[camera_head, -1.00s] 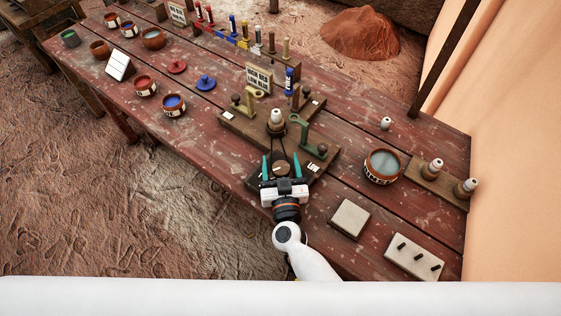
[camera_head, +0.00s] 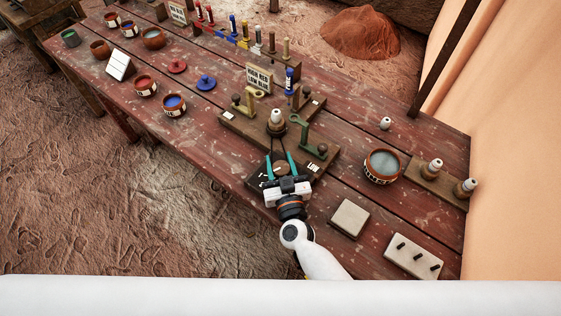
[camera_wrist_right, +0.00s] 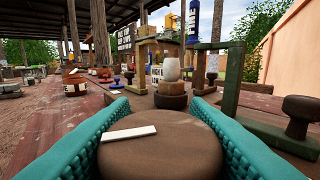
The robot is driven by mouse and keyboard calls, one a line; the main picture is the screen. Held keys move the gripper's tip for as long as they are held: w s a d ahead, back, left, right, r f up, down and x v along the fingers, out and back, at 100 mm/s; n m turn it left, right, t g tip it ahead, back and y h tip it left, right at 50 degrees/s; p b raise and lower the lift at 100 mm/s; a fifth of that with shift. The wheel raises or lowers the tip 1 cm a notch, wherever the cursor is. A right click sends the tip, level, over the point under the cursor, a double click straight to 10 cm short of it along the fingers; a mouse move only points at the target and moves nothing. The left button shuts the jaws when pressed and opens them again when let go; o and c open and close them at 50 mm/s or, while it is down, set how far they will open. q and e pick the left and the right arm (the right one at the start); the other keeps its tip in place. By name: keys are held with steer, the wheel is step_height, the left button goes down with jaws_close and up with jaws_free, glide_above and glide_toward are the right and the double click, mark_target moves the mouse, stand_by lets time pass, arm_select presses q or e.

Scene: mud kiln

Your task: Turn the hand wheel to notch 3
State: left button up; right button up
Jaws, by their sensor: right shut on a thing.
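The hand wheel (camera_head: 280,169) is a round brown disc on a dark base at the table's near edge. In the right wrist view the wheel (camera_wrist_right: 165,152) fills the lower middle, with a white bar mark (camera_wrist_right: 128,134) on its top, left of centre. My right gripper (camera_head: 280,160) has its two teal fingers on either side of the wheel, shut on it. The fingers (camera_wrist_right: 160,125) also flank it in the wrist view. Notch numbers cannot be read. My left gripper is not in view.
Behind the wheel a pale cone-shaped piece (camera_head: 276,118) stands on a dark round stand. A green bracket (camera_head: 301,130) and a dark knob stand to its right. A bowl (camera_head: 383,166) and a pale square block (camera_head: 349,218) lie farther right. Bare planks lie left of the wheel.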

steer(key=n+g+y, duration=0.1)
steer(key=n+y, duration=0.1)
steer(key=y, duration=0.1)
steer(key=shift+f+b, duration=0.1)
steer(key=shift+b, duration=0.2)
steer(key=n+y+b, duration=0.1)
steer(key=g+y, duration=0.1)
steer(key=shift+a+n+y+b, duration=0.2)
steer(key=shift+n+y+b, duration=0.1)
steer(key=shift+n+b, duration=0.1)
steer(key=shift+s+a+n+g+y+b, duration=0.1)
steer(key=shift+n+g+y+b, duration=0.4)
steer(key=shift+g+y, duration=0.1)
steer(key=o, duration=1)
steer(key=shift+c, duration=0.2)
steer(key=shift+s, duration=0.1)
